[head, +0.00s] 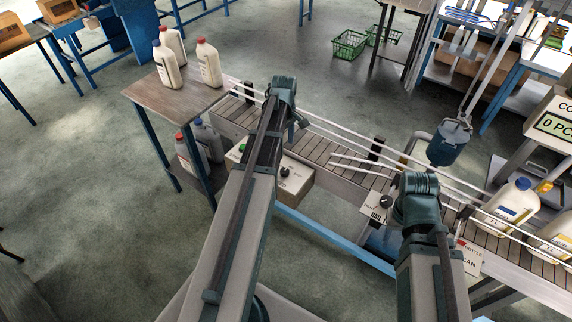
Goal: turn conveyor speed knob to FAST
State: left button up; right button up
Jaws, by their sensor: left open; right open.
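A control box (299,185) is mounted on the near side of the conveyor (326,152), with a green button (242,148) and a black knob (284,172). The lettering by this knob is too small to read, so its setting cannot be told. A second black knob (387,201) sits on a white plate starting with "RAIL", left of my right wrist. My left gripper (301,121) is above the conveyor, beyond the control box and apart from the knob; its fingers are mostly hidden. My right gripper (404,187) is near the rail plate, largely hidden by its wrist.
A blue-capped bottle (510,205) stands on the conveyor's right end. A blue filling vessel (449,143) hangs beyond the conveyor. My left forearm runs close beside the control box.

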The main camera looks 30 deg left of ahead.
aim_at(284, 170)
pick_arm(q)
notch_tip(284, 170, down, 14)
jog(key=b, duration=1.3)
jog(key=shift+b, duration=0.4)
jog(key=shift+r, duration=0.1)
grip_shut()
